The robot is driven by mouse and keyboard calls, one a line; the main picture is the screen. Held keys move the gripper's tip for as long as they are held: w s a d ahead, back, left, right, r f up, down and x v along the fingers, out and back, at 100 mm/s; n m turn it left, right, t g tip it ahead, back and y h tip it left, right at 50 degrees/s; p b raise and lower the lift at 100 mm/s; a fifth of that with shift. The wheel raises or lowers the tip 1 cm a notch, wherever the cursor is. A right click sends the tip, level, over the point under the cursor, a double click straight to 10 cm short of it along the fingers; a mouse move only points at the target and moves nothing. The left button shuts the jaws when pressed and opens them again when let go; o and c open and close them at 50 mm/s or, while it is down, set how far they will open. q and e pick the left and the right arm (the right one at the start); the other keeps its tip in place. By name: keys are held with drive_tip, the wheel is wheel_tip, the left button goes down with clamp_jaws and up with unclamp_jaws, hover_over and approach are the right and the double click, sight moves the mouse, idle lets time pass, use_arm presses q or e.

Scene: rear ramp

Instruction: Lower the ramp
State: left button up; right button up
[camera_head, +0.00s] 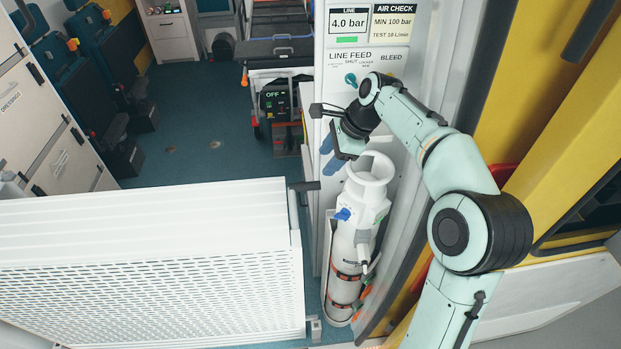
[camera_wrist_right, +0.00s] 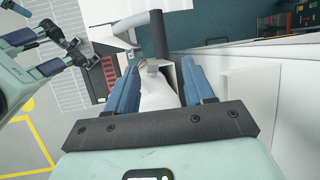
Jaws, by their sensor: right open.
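The ramp (camera_head: 150,235) is a white panel with a perforated lower part, standing raised across the rear opening at the left of the head view. A dark handle (camera_head: 304,186) sticks out at its top right corner. My right gripper (camera_head: 331,154) is open and empty, above and a little right of that handle. In the right wrist view a dark bar (camera_wrist_right: 158,35), likely the handle, lies ahead between the parted blue fingers (camera_wrist_right: 160,88). My left gripper (camera_wrist_right: 62,48) shows at the upper left of the wrist view, its fingers apart; it is outside the head view.
A white gas cylinder (camera_head: 345,255) with a looped collar stands right of the ramp, below my right gripper. A white panel (camera_head: 362,60) with gauges and labels rises behind it. A stretcher (camera_head: 280,60) and blue seats (camera_head: 100,45) stand farther inside; floor between is clear.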

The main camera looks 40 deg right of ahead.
sight(309, 184)
drive_tip(key=b+x, duration=0.1)
drive_tip(key=x, duration=1.1)
drive_tip(key=shift+s, duration=0.1)
drive_tip(key=shift+r, duration=0.1)
clamp_jaws()
